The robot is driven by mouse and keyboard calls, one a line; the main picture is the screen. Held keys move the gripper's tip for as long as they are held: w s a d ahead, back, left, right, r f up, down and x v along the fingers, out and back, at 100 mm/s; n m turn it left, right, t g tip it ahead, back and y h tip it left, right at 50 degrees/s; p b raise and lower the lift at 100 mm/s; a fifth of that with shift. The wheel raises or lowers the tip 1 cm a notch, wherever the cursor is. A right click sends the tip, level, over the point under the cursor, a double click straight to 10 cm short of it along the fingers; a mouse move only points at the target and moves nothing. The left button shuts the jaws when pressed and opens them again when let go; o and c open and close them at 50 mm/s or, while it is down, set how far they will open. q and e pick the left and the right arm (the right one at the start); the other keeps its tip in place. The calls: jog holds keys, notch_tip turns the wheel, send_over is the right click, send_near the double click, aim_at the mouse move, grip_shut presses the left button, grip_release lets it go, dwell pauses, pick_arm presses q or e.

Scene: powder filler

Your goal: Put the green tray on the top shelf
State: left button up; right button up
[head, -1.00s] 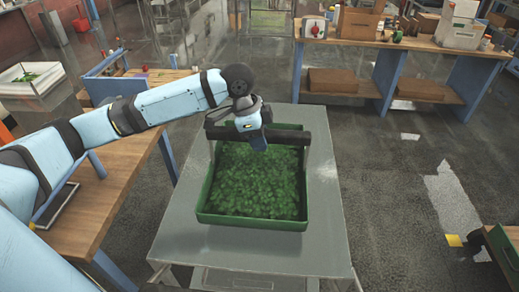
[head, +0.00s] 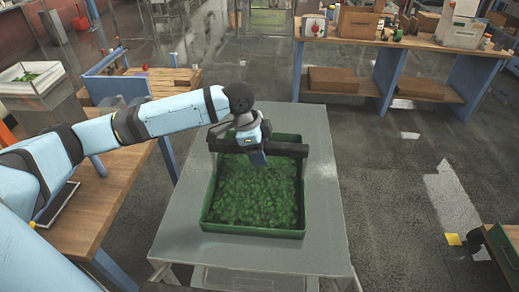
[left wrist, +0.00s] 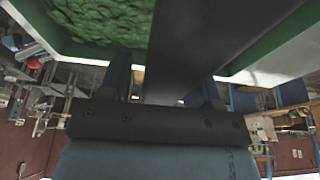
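The green tray (head: 254,234), filled with green granular or leafy contents (head: 250,190), sits on the grey metal table (head: 185,235), level as far as I can see. A thick black bar handle (head: 290,150) runs across its far part. My left gripper (head: 256,158) is at the middle of this handle, pointing down. In the left wrist view, the black handle (left wrist: 190,50) passes between my two blue fingers, with a gap showing beside the left-hand finger, so the gripper looks open around it. My right gripper is not in view.
A wooden workbench (head: 105,190) stands close on the left under my left arm. A wooden shelf unit (head: 400,47) with boxes stands at the back right. A white tray (head: 40,85) is at the far left. The grey table is bare beyond the tray.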

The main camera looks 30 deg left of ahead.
pick_arm(q)
jog(key=v, duration=1.2)
jog(key=shift+r+b, duration=0.1)
jog(key=shift+b, duration=0.2)
